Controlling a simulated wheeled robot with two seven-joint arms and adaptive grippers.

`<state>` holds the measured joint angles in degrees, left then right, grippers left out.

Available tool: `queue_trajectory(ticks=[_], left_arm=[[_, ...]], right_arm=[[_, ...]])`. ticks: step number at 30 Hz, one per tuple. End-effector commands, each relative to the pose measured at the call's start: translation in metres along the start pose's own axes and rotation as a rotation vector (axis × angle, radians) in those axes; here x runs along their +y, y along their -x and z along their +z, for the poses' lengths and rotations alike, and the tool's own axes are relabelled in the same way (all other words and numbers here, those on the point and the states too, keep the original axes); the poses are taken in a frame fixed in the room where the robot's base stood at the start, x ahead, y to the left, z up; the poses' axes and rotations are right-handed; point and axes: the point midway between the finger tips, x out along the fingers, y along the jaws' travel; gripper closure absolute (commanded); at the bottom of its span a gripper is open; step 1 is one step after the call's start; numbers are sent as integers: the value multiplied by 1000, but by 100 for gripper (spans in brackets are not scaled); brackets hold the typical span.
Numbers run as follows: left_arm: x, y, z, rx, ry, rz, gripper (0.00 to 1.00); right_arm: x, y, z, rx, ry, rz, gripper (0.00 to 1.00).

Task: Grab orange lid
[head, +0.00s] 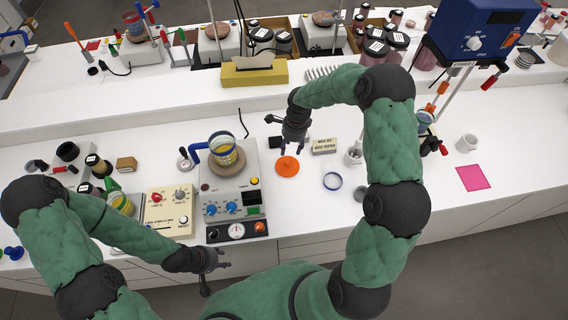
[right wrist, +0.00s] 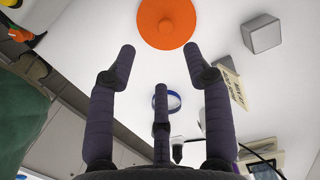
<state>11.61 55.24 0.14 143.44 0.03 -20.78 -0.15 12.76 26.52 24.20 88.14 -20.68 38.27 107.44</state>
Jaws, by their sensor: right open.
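The orange lid (head: 287,166) is a flat round disc with a small knob, lying on the white bench in the head view. It also shows at the top of the right wrist view (right wrist: 167,24). My right gripper (head: 291,149) is just behind the lid in the head view, its fingers pointing down. In the right wrist view its fingers (right wrist: 158,62) are spread and empty, with the lid beyond the fingertips, apart from them. My left gripper (head: 220,268) is at the bench's front edge, fingers apart and nothing in them.
A hotplate (head: 232,188) with a beaker of yellow liquid stands left of the lid. A labelled block (head: 324,146) and a blue-rimmed ring (head: 332,181) lie to its right. A pink sheet (head: 473,178) lies far right.

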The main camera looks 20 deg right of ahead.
Motion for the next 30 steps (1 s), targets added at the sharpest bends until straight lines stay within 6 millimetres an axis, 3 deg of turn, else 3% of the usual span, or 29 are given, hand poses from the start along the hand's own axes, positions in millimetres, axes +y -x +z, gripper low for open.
queue_trajectory(ticks=[9,20,30], left_arm=[[1,3,0,0,0,0,60],[2,7,0,1,0,0,60],[5,13,0,1,0,0,60]], right_arm=[[0,-40,0,0,-1,3,49],[-2,-66,-2,0,-1,2,49],[-6,-104,-6,-1,-1,1,49]])
